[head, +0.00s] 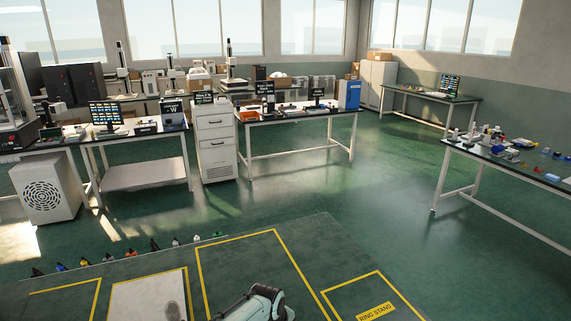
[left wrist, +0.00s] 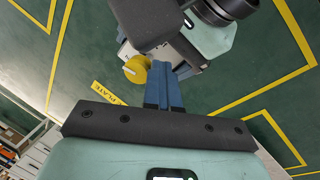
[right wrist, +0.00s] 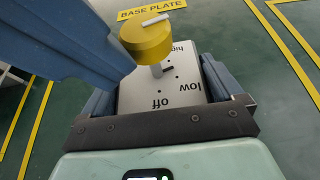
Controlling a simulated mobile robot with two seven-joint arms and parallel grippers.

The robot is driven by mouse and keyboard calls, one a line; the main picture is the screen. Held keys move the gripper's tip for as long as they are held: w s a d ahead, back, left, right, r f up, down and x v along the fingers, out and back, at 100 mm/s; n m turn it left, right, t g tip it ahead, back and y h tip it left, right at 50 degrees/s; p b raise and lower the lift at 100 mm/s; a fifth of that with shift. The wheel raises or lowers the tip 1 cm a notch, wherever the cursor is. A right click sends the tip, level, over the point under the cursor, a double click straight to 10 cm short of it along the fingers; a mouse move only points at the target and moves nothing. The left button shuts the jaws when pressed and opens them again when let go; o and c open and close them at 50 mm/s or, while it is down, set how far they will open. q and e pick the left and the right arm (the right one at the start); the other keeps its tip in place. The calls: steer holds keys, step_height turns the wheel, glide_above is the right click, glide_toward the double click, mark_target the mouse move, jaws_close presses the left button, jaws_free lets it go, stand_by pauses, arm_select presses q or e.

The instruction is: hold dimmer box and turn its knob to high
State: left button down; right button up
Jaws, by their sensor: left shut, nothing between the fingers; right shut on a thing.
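The dimmer box (right wrist: 160,88) is pale grey with the words off, low and high on its face, seen in the right wrist view. My right gripper (right wrist: 163,75) is shut on it, a blue finger on each side. The yellow knob (right wrist: 146,42) stands out on a stem and has a white pointer bar on top. I cannot tell which word the bar points to. In the left wrist view my left gripper (left wrist: 172,70) is shut and empty, its fingertips beside the knob (left wrist: 136,69). I cannot tell whether they touch. The head view shows neither gripper nor box.
Farther off stand benches with equipment, a drawer cabinet (head: 214,143) and a right-hand table (head: 500,170). Green floor lies between.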

arm_select(q)
steer(key=shift+s+d, duration=0.15)
steer(key=shift+s, duration=0.05)
arm_select(e)
steer(key=shift+s+a, duration=0.1)
steer(key=shift+a, duration=0.05)
arm_select(q)
steer(key=shift+s+r, duration=0.15)
steer(key=v, duration=0.3)
steer(key=w+v, duration=0.1)
steer(key=v, duration=0.1)
steer(key=shift+d+r, duration=0.15)
steer(key=shift+r, duration=0.3)
steer(key=shift+w+a+f, duration=0.25)
steer(key=shift+a+f, duration=0.05)
steer(key=shift+f, duration=0.7)
steer(key=shift+w+a+f, duration=0.25)
steer(key=shift+a+f, duration=0.05)
steer(key=shift+f, duration=0.7)
steer(key=shift+w+a+f, duration=0.25)
steer(key=shift+a+f, duration=0.05)
steer(key=shift+f, duration=0.75)
steer(key=shift+w+d, duration=0.15)
steer(key=shift+d, duration=0.15)
